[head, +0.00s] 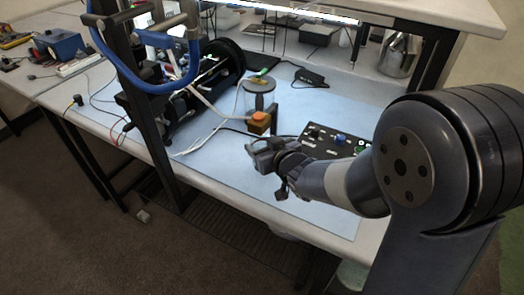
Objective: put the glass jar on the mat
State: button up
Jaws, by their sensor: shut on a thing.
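My gripper (262,148) is low over the light blue mat (215,165), near the bench's front edge. It is shut on a small grey thing (264,160), mostly hidden by the fingers, and I cannot tell what it is. A clear, jar-like cylinder (260,99) with dark contents stands upright behind the gripper, apart from it. An orange-brown block (259,122) sits between that cylinder and the gripper. I cannot tell whether the gripper touches the block.
A black control box (325,140) with knobs is right of the gripper. A black apparatus with a large ring (222,62) and loose cables stands at left. A metal canister (399,54) is at back right. The mat's front left is mostly clear.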

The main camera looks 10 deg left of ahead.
jog(key=shift+w+a, duration=0.3)
jog(key=shift+w, duration=0.05)
jog(key=shift+f, duration=1.75)
jog(key=shift+f, duration=0.15)
jog(key=o, duration=0.8)
jog(key=v, duration=1.2)
